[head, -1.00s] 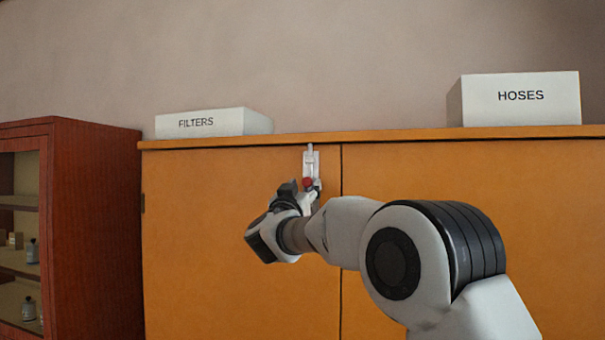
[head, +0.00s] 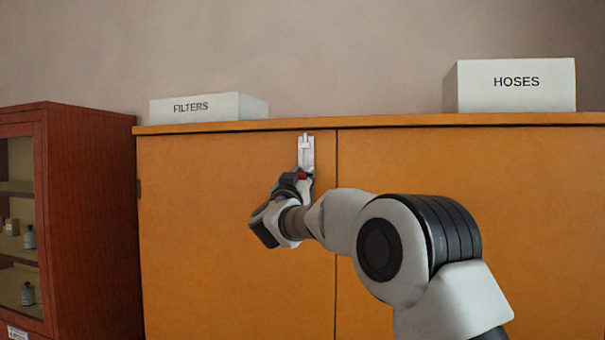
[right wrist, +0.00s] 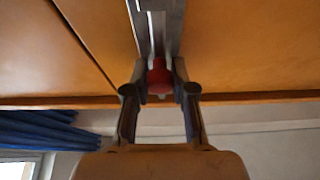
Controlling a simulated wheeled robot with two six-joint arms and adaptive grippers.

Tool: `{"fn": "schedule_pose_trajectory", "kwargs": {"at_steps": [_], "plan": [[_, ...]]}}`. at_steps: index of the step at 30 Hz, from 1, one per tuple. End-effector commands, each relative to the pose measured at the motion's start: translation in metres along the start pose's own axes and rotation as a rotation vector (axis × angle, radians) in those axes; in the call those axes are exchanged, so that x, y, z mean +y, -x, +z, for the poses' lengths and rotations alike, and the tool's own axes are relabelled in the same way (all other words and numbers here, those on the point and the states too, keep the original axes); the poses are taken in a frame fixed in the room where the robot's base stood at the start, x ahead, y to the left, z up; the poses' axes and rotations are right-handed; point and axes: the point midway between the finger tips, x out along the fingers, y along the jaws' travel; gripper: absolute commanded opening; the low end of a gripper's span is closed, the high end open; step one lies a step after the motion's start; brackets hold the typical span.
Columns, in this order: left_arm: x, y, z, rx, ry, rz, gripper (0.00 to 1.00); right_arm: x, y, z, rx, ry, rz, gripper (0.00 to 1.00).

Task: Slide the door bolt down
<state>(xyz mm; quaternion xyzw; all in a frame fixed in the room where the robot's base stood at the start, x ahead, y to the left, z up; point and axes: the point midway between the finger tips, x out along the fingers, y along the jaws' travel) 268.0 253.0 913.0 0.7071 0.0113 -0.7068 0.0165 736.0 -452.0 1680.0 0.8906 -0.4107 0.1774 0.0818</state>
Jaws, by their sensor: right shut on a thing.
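The door bolt is a pale metal plate and rod (head: 306,152) mounted upright near the top of the left orange door, beside the seam between the doors. Its red knob (head: 302,175) sits at the lower part of the plate. My right gripper (head: 299,181) is shut on the red knob and partly hides it. In the right wrist view, the two fingers (right wrist: 160,84) close on the knob (right wrist: 159,77) from both sides, with the metal bolt track (right wrist: 158,30) beyond. My left gripper is not in view.
The orange cabinet (head: 215,235) has a white FILTERS box (head: 205,107) and a white HOSES box (head: 515,87) on top. A red-brown glass-fronted cabinet (head: 90,215) stands at the left. The space before the left door is clear.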

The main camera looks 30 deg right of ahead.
Motion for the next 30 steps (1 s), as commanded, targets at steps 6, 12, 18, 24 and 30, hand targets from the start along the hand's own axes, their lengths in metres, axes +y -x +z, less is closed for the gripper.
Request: {"fn": "schedule_pose_trajectory", "kwargs": {"at_steps": [6, 12, 18, 24, 30], "plan": [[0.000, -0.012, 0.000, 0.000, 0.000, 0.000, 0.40, 0.000, 0.007, 0.018, -0.002, 0.000, 0.000, 0.00], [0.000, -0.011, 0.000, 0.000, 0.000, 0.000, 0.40, 0.000, 0.007, 0.019, -0.005, 0.001, -0.001, 0.39], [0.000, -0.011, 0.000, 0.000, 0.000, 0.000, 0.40, 0.000, 0.007, 0.018, -0.003, 0.001, 0.000, 0.50], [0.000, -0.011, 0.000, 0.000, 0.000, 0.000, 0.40, -0.001, 0.011, 0.017, -0.002, 0.001, -0.002, 0.50], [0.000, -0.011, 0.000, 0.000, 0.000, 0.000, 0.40, -0.002, 0.049, 0.017, -0.002, 0.003, -0.004, 0.50]]}}
